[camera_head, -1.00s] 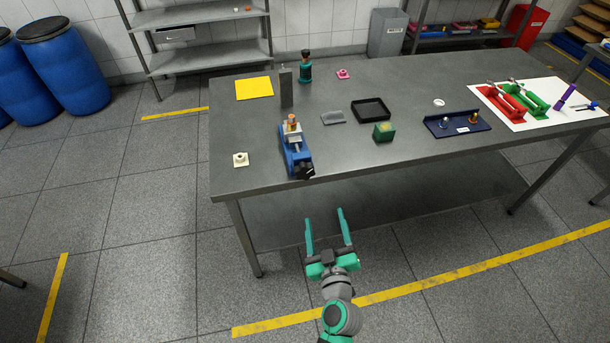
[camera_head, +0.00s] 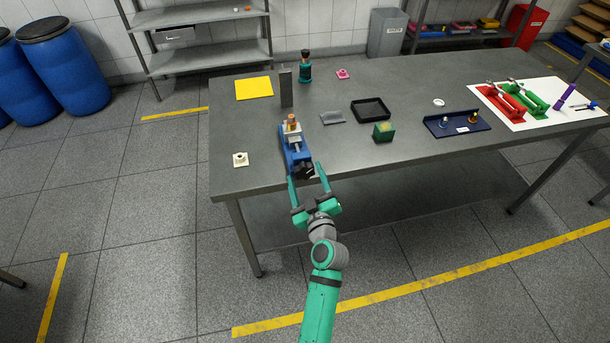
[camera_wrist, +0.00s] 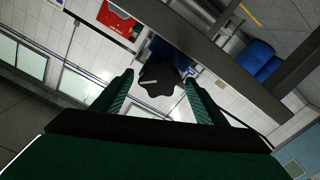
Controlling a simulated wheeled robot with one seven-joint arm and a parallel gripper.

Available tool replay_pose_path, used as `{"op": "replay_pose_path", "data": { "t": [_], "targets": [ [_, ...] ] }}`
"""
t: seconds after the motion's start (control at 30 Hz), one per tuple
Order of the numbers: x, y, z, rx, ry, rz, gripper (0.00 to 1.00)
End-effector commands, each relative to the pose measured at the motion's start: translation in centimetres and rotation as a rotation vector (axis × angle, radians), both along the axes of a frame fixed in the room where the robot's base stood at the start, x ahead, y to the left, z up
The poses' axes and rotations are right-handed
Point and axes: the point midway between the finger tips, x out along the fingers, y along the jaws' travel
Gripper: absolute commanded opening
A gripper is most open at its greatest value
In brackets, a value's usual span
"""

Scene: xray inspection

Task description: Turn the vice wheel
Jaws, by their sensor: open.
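The blue vice (camera_head: 296,150) stands at the front edge of the metal table, with an orange-topped piece (camera_head: 292,123) in its jaws. Its black wheel (camera_head: 304,170) faces the front edge, toward my gripper. My gripper (camera_head: 306,172) is open, with its two green fingers pointing at the vice and the fingertips near either side of the wheel. In the wrist view the lobed black wheel (camera_wrist: 160,80) shows between and beyond the open fingers (camera_wrist: 158,88), with the blue vice body partly hidden behind it. I cannot tell whether the fingers touch the wheel.
The metal table (camera_head: 240,130) has a cream piece (camera_head: 240,159) left of the vice. A green cube (camera_head: 383,131), a black tray (camera_head: 371,109) and a grey block (camera_head: 286,88) stand around it. The floor in front of the table is clear.

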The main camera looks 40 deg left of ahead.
Motion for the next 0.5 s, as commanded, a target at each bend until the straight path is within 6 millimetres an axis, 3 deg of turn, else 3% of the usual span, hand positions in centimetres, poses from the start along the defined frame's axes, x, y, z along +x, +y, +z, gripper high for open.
{"op": "replay_pose_path", "data": {
  "t": [0.4, 0.43, 0.5],
  "targets": [
    [0.65, 0.68, 0.0, 0.001, 0.001, -0.002, 0.66],
    [0.64, 0.7, -0.01, 0.001, 0.001, -0.002, 0.64],
    [0.62, 0.72, -0.01, 0.001, 0.0, -0.001, 0.47]
  ]
}}
